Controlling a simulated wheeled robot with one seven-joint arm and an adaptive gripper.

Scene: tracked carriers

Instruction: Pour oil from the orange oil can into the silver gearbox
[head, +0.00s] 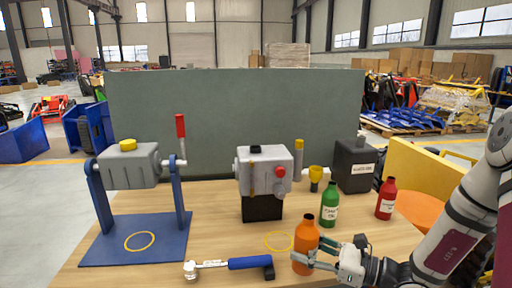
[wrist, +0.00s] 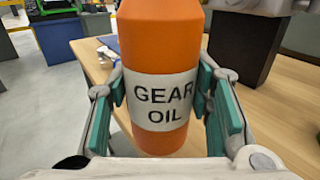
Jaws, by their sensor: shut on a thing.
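The orange oil can (head: 305,233) is upright near the front of the table. In the wrist view its white label reads GEAR OIL (wrist: 158,100). My gripper (head: 318,256) is shut on the can's body, with teal finger pads on both sides. I cannot tell whether the can's base touches the table. A silver-grey gearbox (head: 262,172) with a black top cap and a red round part sits on a black block in the middle. A darker grey gearbox (head: 129,167) with a yellow cap and a red-handled lever is held in a blue stand at the left.
A blue-handled wrench (head: 230,264) lies left of the can. Right of the middle gearbox are a yellow funnel-like item (head: 316,176), a green bottle (head: 329,206), a black canister (head: 355,167) and a red bottle (head: 386,200). A yellow ring (head: 279,241) marks bare tabletop behind the can.

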